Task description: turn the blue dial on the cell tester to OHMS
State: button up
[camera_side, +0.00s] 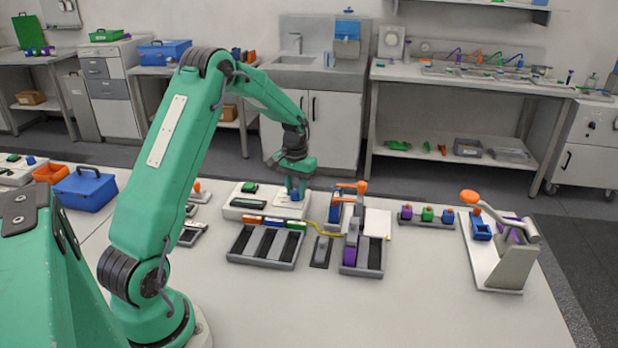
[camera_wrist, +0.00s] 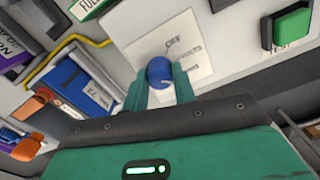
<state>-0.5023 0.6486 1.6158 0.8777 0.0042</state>
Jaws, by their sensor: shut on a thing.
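The cell tester (camera_side: 238,211) is a low pale box on the bench, under my gripper (camera_side: 295,187) in the side view. Its blue dial (camera_wrist: 159,72) is round and sits on a white label plate (camera_wrist: 190,28) in the wrist view. OFF and VOLTS are printed on the plate, with smaller print lower down that is hard to read. The green fingers of my gripper (camera_wrist: 159,88) stand on both sides of the dial and are shut on it. I cannot make out which word the dial points to.
A green button (camera_wrist: 292,27) stands on the tester beside the plate. A blue device with an orange lever (camera_side: 350,188) stands close to the right, with a yellow cable nearby. A tray of grey bars (camera_side: 263,264) lies in front.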

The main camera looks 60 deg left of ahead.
aim_at(296, 190)
jog(key=shift+r, duration=0.1)
jog(key=o, duration=1)
jog(key=shift+r, duration=0.1)
jog(key=shift+r, duration=3.8)
